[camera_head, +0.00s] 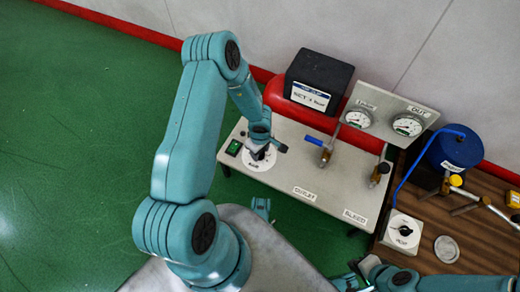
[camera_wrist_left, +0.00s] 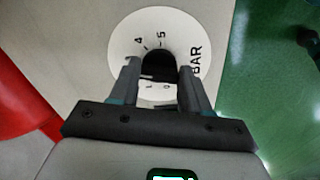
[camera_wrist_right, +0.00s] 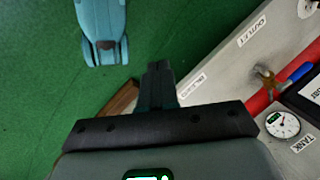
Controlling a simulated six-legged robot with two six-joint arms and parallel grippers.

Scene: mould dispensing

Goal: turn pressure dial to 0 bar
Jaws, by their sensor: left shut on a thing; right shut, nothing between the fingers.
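The pressure dial (camera_head: 258,160) is a white round plate on the grey bench panel, below the black compressor. In the left wrist view the dial plate (camera_wrist_left: 125,38) shows the marks 4, 5, 1, 0 and the word BAR around a dark knob (camera_wrist_left: 159,62). My left gripper (camera_head: 262,146) comes down from above, and its fingers (camera_wrist_left: 160,72) are shut on the knob, one on each side. The knob's pointer is hidden. My right gripper (camera_wrist_right: 158,68) is shut and empty, away from the dial; its arm shows at the lower right of the head view.
The bench panel (camera_head: 285,198) carries a blue-handled valve (camera_head: 318,142), a bleed valve (camera_head: 379,172), and two gauges (camera_head: 357,118) (camera_head: 407,125). A black compressor (camera_head: 317,78) sits on a red tank behind. A wooden table (camera_head: 475,235) with a blue pot (camera_head: 452,152) stands at right.

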